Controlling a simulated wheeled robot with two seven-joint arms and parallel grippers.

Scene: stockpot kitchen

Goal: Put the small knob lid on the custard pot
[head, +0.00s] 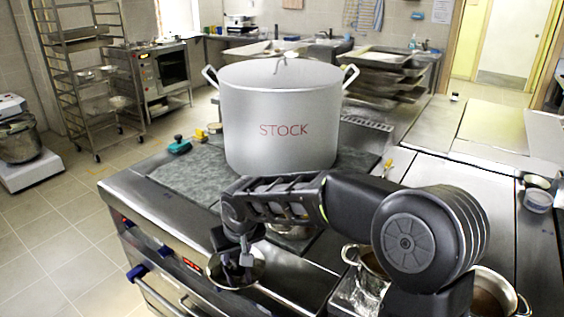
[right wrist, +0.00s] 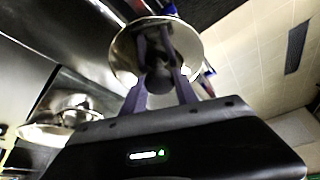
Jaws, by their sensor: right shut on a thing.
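My right gripper (head: 240,258) is shut on the knob of a small, shiny round lid (head: 218,274). The lid hangs below the fingers near the front edge of the stove. In the right wrist view the lid (right wrist: 127,50) shows beyond the fingers (right wrist: 160,72), with the dark knob between them. An open metal pot (head: 352,256) stands right of the gripper, partly behind my arm. Another open pot (head: 495,296) with brown contents stands at the lower right. I cannot tell which is the custard pot. My left gripper is not in view.
A large stockpot (head: 278,110) marked STOCK, with its lid on, stands on the stove behind my arm. Shiny metalware (head: 292,231) shows partly under my arm, and metalware (right wrist: 65,112) shows left in the wrist view. A teal object (head: 179,146) lies on the stove's left.

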